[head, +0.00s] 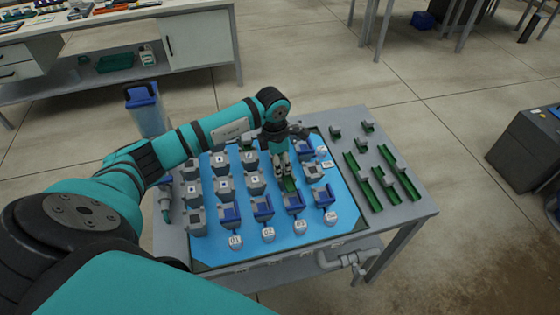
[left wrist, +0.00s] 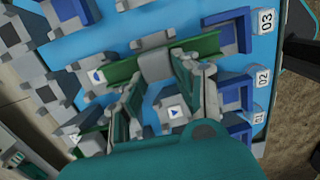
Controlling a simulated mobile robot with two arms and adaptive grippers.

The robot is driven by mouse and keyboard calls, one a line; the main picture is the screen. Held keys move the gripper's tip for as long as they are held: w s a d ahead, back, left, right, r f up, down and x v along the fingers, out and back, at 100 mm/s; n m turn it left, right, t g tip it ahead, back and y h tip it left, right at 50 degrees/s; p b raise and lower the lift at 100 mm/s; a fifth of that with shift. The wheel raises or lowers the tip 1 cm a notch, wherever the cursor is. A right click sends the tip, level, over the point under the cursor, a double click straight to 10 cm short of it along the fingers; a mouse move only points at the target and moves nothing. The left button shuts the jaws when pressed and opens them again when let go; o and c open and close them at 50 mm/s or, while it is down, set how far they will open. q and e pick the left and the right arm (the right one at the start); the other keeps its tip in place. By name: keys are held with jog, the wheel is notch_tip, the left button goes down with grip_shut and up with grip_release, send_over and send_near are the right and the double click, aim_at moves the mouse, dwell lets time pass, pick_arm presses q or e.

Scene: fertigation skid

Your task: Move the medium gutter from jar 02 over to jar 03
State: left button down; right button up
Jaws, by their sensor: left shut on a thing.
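The green gutter (head: 289,184) with its grey grip block is held by my left gripper (head: 281,163). The fingers are shut on the grey block in the left wrist view. There the gutter (left wrist: 195,48) lies crosswise, its right end close to the blue jar behind label 03 (left wrist: 266,20). I cannot tell whether the gutter touches the jar or its supports. The blue jar at label 02 (left wrist: 262,78) stands lower in that view, with no gutter seen at it. In the head view the labels 02 (head: 268,234) and 03 (head: 300,226) stand along the near edge.
Several grey blocks and blue jars stand in rows on the blue mat (head: 222,212), close around the gripper. Loose green gutters (head: 358,181) lie on the grey table at the right. A pipe (head: 345,260) hangs at the near edge.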

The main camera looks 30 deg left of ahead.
pick_arm(q)
jog(key=shift+f, duration=0.25)
jog(key=c, duration=1)
grip_release()
jog(key=shift+o, duration=0.2)
jog(key=shift+r, duration=0.5)
notch_tip(320, 180, up, 12)
jog(key=b, duration=0.2)
jog(key=shift+s+a+f, duration=0.2)
jog(key=shift+s+a, duration=0.1)
jog(key=shift+s, duration=0.15)
